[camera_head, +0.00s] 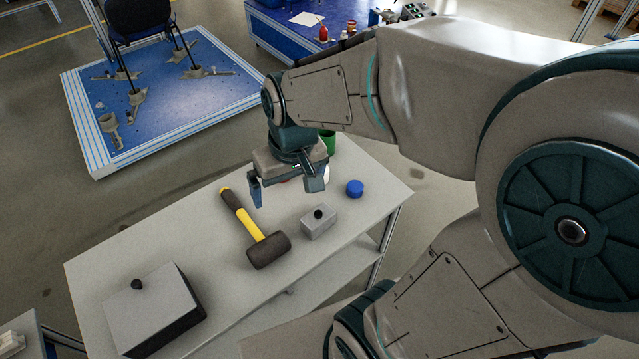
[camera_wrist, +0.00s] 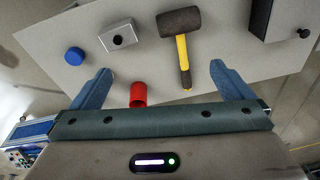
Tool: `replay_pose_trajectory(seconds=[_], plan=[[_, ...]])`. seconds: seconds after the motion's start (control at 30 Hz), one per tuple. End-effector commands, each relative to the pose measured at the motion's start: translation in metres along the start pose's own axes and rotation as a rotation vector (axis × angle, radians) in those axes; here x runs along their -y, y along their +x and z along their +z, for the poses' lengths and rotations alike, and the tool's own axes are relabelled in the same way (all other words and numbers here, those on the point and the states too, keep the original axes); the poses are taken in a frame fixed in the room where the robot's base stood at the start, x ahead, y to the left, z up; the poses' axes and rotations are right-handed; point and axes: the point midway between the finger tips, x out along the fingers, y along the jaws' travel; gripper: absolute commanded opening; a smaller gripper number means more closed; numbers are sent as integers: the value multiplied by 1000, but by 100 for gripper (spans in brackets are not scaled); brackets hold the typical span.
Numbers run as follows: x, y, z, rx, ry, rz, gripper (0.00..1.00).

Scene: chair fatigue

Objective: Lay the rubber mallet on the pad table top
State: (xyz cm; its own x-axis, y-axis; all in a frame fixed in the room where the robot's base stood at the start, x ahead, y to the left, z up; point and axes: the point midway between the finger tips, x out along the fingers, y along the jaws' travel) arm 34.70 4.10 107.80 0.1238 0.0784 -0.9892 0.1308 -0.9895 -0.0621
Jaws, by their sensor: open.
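The rubber mallet (camera_head: 256,232) has a black head and a yellow and black handle. It lies flat on a light grey table top (camera_head: 150,245), head toward the near edge. The mallet also shows in the wrist view (camera_wrist: 181,45), ahead of my fingers. My gripper (camera_head: 287,190) is open and empty above the far part of this table, beyond the mallet and right of its handle end. Its two blue fingers are spread wide in the wrist view (camera_wrist: 160,72). I cannot tell from the frames which surface is the pad table top.
On the same table are a small grey block with a black knob (camera_head: 319,222), a blue cap (camera_head: 354,188), a green cup (camera_head: 328,142), a large grey box (camera_head: 155,310) and a red cylinder (camera_wrist: 138,94). A blue platform (camera_head: 165,100) bearing a chair stands beyond, across open floor.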

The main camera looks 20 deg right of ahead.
Motion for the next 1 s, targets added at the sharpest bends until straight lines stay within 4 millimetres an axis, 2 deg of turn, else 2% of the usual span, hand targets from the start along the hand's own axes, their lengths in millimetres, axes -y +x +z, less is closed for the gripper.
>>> replay_pose_trajectory(seconds=[0.03,0.1,0.3,0.47,0.87,0.97,1.0], plan=[[-7,-13,9,-36,21,8,100],[-14,-25,21,-73,45,24,100],[-27,-47,48,-146,93,71,100],[-30,-52,56,-167,107,89,100],[-30,-52,56,-167,108,90,100],[-30,-52,56,-167,108,90,75],[-30,-52,56,-167,108,90,64]])
